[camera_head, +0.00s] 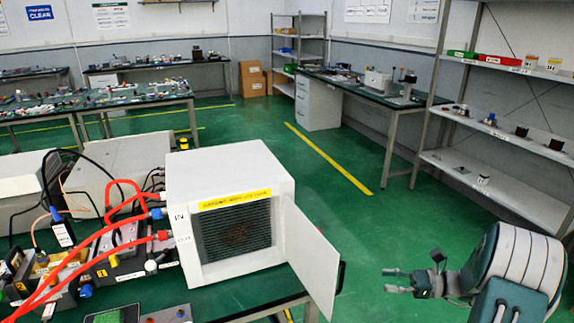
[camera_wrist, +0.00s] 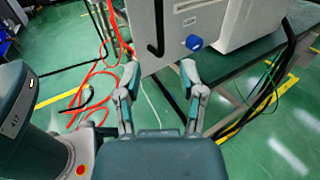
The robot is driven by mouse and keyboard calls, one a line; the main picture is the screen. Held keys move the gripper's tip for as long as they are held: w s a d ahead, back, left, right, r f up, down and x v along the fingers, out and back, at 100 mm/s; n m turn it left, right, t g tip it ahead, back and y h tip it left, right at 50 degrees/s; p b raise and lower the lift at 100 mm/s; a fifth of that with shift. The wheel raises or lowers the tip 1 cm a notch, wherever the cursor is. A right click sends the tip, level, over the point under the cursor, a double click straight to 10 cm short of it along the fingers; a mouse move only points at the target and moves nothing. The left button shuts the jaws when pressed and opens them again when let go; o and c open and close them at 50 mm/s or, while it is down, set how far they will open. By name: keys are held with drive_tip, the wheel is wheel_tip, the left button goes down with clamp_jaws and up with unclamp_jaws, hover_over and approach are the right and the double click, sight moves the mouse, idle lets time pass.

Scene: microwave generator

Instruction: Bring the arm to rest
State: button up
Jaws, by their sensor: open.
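My gripper (camera_head: 389,281) is at the lower right of the head view, to the right of the white box's open door (camera_head: 310,262), with a visible gap between them. Its fingers point left in that view, are spread apart and hold nothing. In the wrist view my gripper (camera_wrist: 160,70) also shows two spread fingers with nothing between them. Beyond the fingertips there is a pale panel (camera_wrist: 172,20) with a dark handle and a blue knob. The white box (camera_head: 235,170) has a yellow label and a dark mesh front.
Red cables (camera_head: 95,240) and instruments crowd the green bench left of the box. A shelving unit (camera_head: 505,130) stands on the right, and a far bench (camera_head: 365,85) at the back. Red cables (camera_wrist: 95,75) also hang in the wrist view.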

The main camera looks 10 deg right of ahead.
drive_tip(key=s+a+r+n+g+h, duration=0.3)
drive_tip(key=s+a+r+n+h, duration=0.15)
drive_tip(key=a, duration=0.35)
drive_tip(key=s+a+r+n+g+h, duration=0.3)
drive_tip(key=a+r+n+h, duration=0.15)
drive_tip(key=a+n, duration=0.2)
drive_tip(key=s+a+r+n+t+h, duration=0.2)
drive_tip(key=s+r+n+t+h, duration=0.1)
drive_tip(key=s+n+h, duration=0.1)
drive_tip(key=s+a+r+n+t+h, duration=0.2)
drive_tip(key=s+r+n+h, duration=0.1)
drive_tip(key=s+n, duration=0.3)
drive_tip(key=shift+s+a+n+t+h, duration=0.15)
drive_tip(key=shift+s+n+t+h, duration=0.2)
drive_tip(key=shift+s, duration=0.7)
